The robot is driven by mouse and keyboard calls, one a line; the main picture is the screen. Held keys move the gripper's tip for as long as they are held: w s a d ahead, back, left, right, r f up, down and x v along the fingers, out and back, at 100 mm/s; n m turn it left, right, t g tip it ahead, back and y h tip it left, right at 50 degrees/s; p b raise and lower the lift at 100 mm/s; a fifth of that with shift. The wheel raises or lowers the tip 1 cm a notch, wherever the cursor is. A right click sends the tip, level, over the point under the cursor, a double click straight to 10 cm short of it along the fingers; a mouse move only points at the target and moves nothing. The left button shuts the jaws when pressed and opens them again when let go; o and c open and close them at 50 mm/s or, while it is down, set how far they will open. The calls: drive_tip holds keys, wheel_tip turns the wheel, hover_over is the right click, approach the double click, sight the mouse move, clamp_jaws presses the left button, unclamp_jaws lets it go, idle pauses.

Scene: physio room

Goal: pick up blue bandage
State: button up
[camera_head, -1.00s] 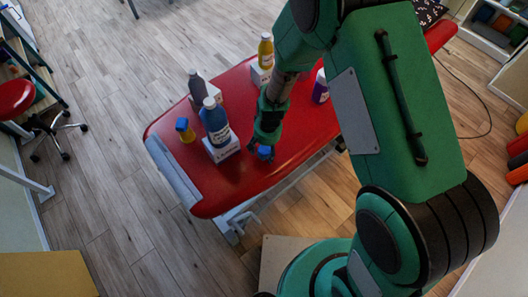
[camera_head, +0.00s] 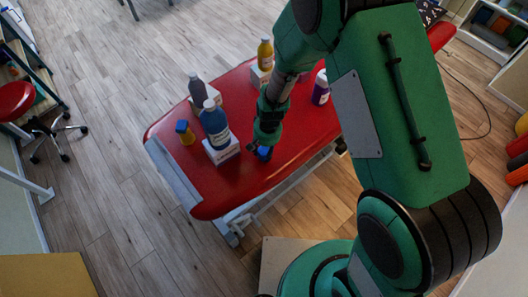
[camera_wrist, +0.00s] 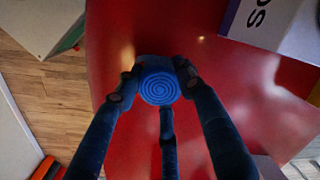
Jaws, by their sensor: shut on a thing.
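The blue bandage (camera_wrist: 159,88) is a small roll with a spiral end. In the wrist view it sits between the fingers of my gripper (camera_wrist: 158,92), which are closed around it. In the head view the bandage (camera_head: 264,152) shows as a small blue patch at the front edge area of the red treatment table (camera_head: 230,190). My gripper (camera_head: 258,150) points down at it and partly hides it. Whether the bandage touches the table cannot be told.
A blue bottle (camera_head: 214,124) on a white box (camera_head: 222,151) stands just left of my gripper. A yellow bottle with a blue cap (camera_head: 186,132), a grey bottle (camera_head: 197,90), another yellow bottle (camera_head: 265,54) and a purple bottle (camera_head: 320,88) stand around. The table's front left is bare.

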sight(265, 152)
drive_tip(key=r, duration=0.2)
drive_tip(key=s+p, duration=0.1)
drive_tip(key=shift+d+r, duration=0.25)
drive_tip(key=shift+r, duration=0.15)
drive_tip(key=s+d, duration=0.3)
drive_tip(key=s, duration=0.3)
drive_tip(key=s+d+r+p, duration=0.1)
drive_tip(key=s+d, duration=0.2)
drive_tip(key=s, duration=0.4)
drive_tip(key=shift+s+d, duration=0.2)
drive_tip(key=shift+d, duration=0.1)
drive_tip(key=shift+r, duration=0.1)
